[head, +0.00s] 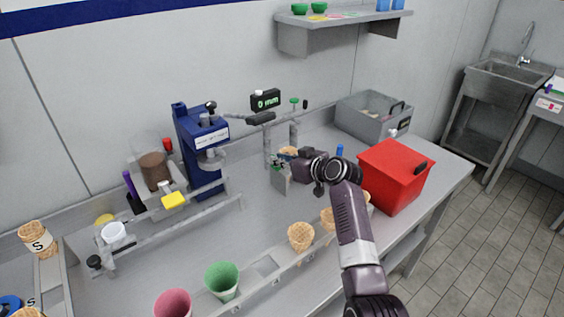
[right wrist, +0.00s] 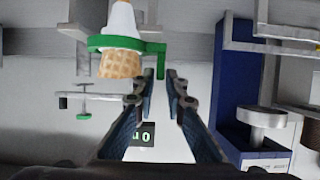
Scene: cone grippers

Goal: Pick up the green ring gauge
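The green ring gauge (right wrist: 100,43) shows in the right wrist view, around a waffle cone (right wrist: 122,65) with a white part above it in the picture. A green tab (right wrist: 161,65) at its right side reaches down beside my right gripper's fingertips (right wrist: 176,76). The tips are close together, and I cannot tell whether the tab is between them. In the head view my right gripper (head: 279,165) is over the middle of the bench, close to the cone (head: 288,151); the ring is mostly hidden there. My left gripper is in neither view.
A blue press (head: 205,175) and a display (head: 265,100) stand along the back. A red bin (head: 395,175) and a grey crate (head: 372,117) are at the right. A front rack holds waffle cones, a green cone (head: 222,281) and a pink cone (head: 173,303). The mid-bench surface is partly clear.

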